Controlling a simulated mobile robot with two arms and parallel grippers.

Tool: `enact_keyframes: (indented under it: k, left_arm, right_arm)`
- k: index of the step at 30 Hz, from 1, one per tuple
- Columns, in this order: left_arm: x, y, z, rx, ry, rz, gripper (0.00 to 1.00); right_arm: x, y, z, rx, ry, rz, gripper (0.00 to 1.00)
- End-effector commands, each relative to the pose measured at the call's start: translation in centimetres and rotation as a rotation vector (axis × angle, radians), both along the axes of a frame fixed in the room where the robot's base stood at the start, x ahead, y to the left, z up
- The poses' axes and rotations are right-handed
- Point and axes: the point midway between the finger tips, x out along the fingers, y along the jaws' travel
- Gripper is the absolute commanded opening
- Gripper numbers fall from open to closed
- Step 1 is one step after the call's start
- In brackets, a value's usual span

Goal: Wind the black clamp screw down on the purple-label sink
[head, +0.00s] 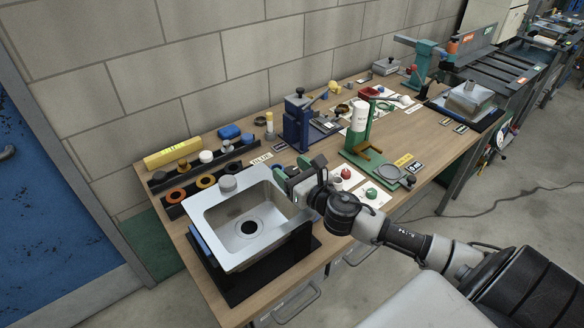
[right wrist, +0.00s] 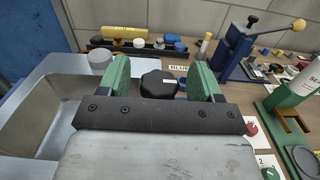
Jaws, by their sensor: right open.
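A steel sink (head: 205,205) sits in a black rack (head: 262,272) at the near left of the bench in the head view. Its rim also shows in the right wrist view (right wrist: 75,68). The black clamp screw knob (right wrist: 159,84) shows in the right wrist view, beside the sink's rim. My right gripper (right wrist: 160,80) is open, with one green finger on each side of the knob and gaps between. In the head view my right gripper (head: 298,171) is at the sink's right rear corner and hides the knob. I see no purple label; a card behind the sink reads BLUE (head: 262,158).
A grey round knob or cap (head: 228,184) is at the sink's rear edge. A blue press (head: 297,118) and a green stand with a white cylinder (head: 358,125) stand farther right. Rings, a yellow level (head: 172,152) and small parts lie behind. Another sink (head: 468,98) is at the far right.

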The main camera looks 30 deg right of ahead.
Motion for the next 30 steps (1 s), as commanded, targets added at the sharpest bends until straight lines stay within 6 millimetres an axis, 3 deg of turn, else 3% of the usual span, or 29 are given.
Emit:
enact_keyframes:
  k: [7, 17, 30]
  left_arm:
    - [0.0, 0.0, 0.0, 0.0, 0.0, 0.001, 0.43]
    - [0.0, 0.0, 0.0, 0.0, -0.001, 0.001, 0.43]
    - [0.1, 0.0, 1.3, 0.001, -0.001, 0.002, 0.43]
  right_arm:
    - [0.1, 0.0, 0.0, 0.0, 0.0, 0.0, 0.65]
    - [0.0, 0.0, 0.0, 0.0, 0.0, 0.0, 0.16]
    - [0.1, 0.1, 0.3, 0.004, 0.001, -0.101, 0.15]
